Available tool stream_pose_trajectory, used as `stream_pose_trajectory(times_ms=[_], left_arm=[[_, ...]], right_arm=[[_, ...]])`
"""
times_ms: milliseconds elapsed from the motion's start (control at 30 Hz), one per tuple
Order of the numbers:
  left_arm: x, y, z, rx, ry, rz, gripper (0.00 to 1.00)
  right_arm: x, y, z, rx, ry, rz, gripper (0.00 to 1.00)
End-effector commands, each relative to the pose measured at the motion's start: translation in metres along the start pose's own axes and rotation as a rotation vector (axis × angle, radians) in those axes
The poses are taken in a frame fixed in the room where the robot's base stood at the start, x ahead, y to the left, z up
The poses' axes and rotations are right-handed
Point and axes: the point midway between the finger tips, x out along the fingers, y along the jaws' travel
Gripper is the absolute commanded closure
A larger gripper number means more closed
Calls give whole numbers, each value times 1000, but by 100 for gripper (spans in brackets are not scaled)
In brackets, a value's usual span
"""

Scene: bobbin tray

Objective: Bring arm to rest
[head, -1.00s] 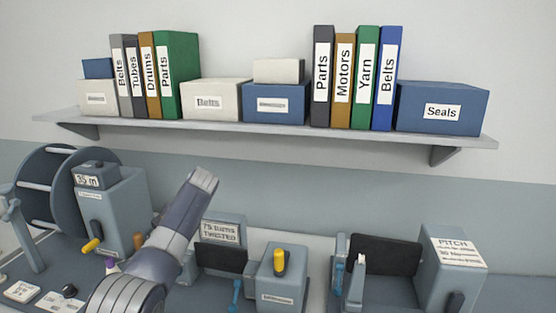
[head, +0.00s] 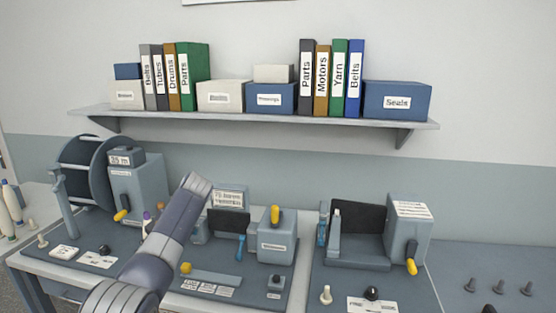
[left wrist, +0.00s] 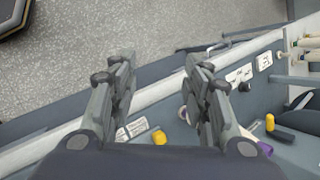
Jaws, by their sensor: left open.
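My left arm (head: 165,240) rises from the bottom of the head view, in front of the bench, and its gripper cannot be made out there. In the left wrist view my left gripper (left wrist: 158,72) is open, its two fingers apart with nothing between them. It hangs over the front edge of the bench, with grey floor beyond. My right arm and right gripper are in neither view.
The bench carries a reel machine (head: 135,190), a middle station with a yellow-handled box (head: 276,245) and a right-hand station (head: 405,225). Pegs (head: 498,287) stand at the right. A wall shelf (head: 250,118) holds binders and boxes. Bobbins (head: 12,200) stand at far left.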

Motion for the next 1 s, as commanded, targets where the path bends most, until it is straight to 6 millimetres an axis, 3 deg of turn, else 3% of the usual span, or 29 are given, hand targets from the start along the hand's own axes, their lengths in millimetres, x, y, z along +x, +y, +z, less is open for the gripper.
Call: stream_pose_trajectory(times_ms=[233, 367, 567, 667, 767, 1000], left_arm=[[47, 24, -20, 17, 20, 4, 56], [77, 41, -31, 26, 37, 8, 56], [139, 79, -50, 40, 74, 19, 56], [182, 110, -60, 48, 99, 34, 56], [239, 155, -67, 53, 133, 58, 56], [372, 281, -56, 30, 229, 143, 56]], right_arm=[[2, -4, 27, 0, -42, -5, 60], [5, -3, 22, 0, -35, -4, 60], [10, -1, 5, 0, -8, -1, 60], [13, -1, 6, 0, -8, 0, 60], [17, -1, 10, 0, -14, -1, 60], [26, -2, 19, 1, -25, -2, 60]])
